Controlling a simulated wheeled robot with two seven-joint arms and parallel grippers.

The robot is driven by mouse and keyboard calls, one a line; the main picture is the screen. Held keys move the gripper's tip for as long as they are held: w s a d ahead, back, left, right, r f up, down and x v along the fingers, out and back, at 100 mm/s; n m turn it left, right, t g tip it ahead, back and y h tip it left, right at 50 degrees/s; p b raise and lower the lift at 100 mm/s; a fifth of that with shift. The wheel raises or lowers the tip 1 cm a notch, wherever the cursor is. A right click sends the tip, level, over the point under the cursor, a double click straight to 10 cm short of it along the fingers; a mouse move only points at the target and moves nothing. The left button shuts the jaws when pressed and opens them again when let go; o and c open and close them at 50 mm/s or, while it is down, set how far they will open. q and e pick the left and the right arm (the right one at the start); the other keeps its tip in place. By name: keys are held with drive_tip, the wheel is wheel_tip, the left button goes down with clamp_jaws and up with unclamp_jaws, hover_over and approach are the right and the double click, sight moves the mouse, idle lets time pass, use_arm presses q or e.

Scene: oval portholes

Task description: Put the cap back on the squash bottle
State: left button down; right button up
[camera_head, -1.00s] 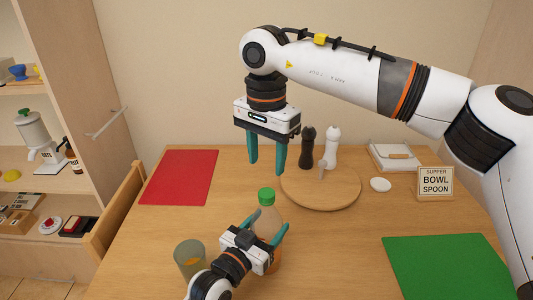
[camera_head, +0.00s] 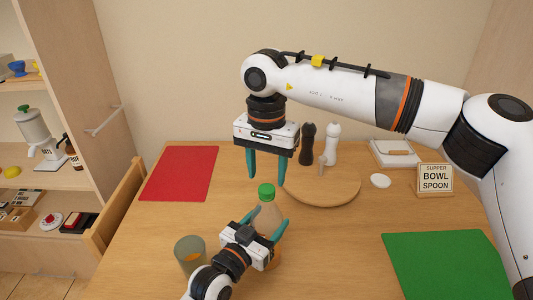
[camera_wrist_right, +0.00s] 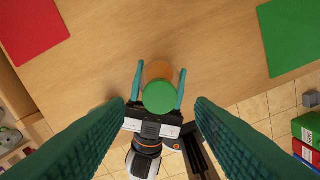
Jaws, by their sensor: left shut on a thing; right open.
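The squash bottle (camera_head: 267,219) stands upright on the table with orange-brown liquid in it. A green cap (camera_head: 266,191) sits on its top; whether it is screwed tight I cannot tell. The cap also shows from above in the right wrist view (camera_wrist_right: 159,97). My left gripper (camera_head: 270,218) is shut on the bottle's body, one finger on each side. My right gripper (camera_head: 266,178) is open and empty, pointing down just above the cap. In the right wrist view the cap lies between its fingertips (camera_wrist_right: 162,103), apart from both.
A glass (camera_head: 189,254) stands left of the bottle. Behind it are a round wooden board (camera_head: 325,194), a dark mill (camera_head: 307,145) and a white mill (camera_head: 331,143). A red mat (camera_head: 180,173) and a green mat (camera_head: 440,265) lie flat. A sign (camera_head: 435,178) stands at right.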

sight(267, 188)
drive_tip(key=shift+f, duration=1.85)
drive_tip(key=shift+c, duration=0.6)
drive_tip(key=c, duration=0.9)
